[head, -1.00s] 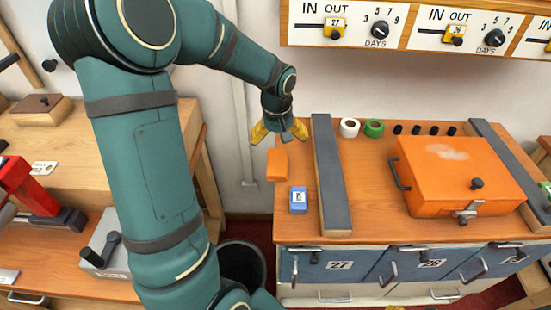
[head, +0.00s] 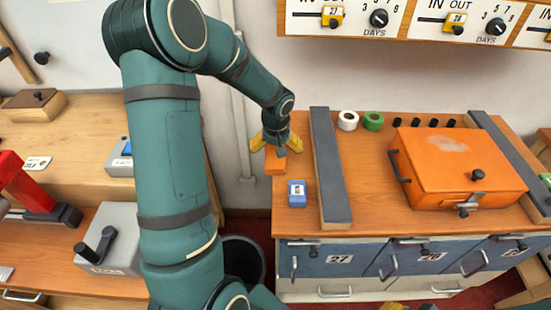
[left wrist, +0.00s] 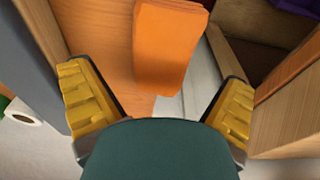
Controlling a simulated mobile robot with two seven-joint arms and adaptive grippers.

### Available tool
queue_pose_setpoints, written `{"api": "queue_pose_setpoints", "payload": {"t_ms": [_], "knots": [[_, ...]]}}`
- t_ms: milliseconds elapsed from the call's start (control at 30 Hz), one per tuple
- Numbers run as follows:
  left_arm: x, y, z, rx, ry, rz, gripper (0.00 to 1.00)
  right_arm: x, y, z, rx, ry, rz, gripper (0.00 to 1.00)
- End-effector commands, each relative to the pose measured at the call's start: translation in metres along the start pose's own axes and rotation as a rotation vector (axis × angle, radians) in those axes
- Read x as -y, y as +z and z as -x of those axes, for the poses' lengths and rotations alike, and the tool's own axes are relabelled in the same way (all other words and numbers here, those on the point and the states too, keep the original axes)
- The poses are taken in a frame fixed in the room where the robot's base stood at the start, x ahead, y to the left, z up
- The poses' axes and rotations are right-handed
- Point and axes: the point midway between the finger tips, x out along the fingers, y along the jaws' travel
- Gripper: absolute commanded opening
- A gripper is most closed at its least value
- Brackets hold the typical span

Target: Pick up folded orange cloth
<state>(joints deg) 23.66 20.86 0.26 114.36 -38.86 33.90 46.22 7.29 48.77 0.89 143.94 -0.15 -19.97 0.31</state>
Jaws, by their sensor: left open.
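The folded orange cloth (head: 275,163) lies at the left edge of the bench top, beside a blue-and-white box. My left gripper (head: 277,143) is open just behind and above it, partly covering its far end. In the left wrist view the cloth (left wrist: 168,48) lies ahead between the two spread yellow fingers of the left gripper (left wrist: 155,80), which do not appear to touch it. At the bottom edge of the head view only small yellow tips of what looks like my right gripper (head: 408,306) show; the rest is cut off.
The blue-and-white box (head: 297,194) stands close in front of the cloth. A grey-topped wooden rail (head: 328,165) runs to its right. Beyond are white (head: 347,121) and green (head: 373,121) rolls and a large orange case (head: 460,165). A gap lies left of the bench.

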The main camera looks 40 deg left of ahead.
Motion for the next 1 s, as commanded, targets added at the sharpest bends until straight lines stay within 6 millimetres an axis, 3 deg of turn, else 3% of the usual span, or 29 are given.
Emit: {"api": "queue_pose_setpoints", "payload": {"t_ms": [200, 467, 567, 633, 667, 1000], "knots": [[0.002, -0.001, -0.034, 0.003, -0.002, 0.0, 1.0, -0.003, -0.001, -0.008, -0.004, 0.0, 0.0, 0.47], [0.002, -0.001, -0.038, 0.001, 0.0, 0.001, 1.0, -0.003, -0.001, -0.008, -0.005, 0.0, 0.0, 0.47], [0.002, -0.001, -0.038, 0.001, -0.001, 0.001, 0.72, -0.003, -0.001, -0.008, -0.005, 0.0, 0.0, 0.47], [0.002, -0.001, -0.038, 0.001, -0.001, 0.001, 0.47, -0.003, -0.001, -0.008, -0.005, 0.0, 0.001, 0.47], [0.002, -0.001, -0.038, 0.001, -0.001, 0.001, 0.41, -0.003, -0.001, -0.008, -0.005, 0.0, 0.001, 0.47], [0.002, -0.002, -0.036, 0.0, -0.001, 0.001, 0.41, -0.003, -0.001, -0.007, -0.005, 0.0, 0.0, 0.47]]}}
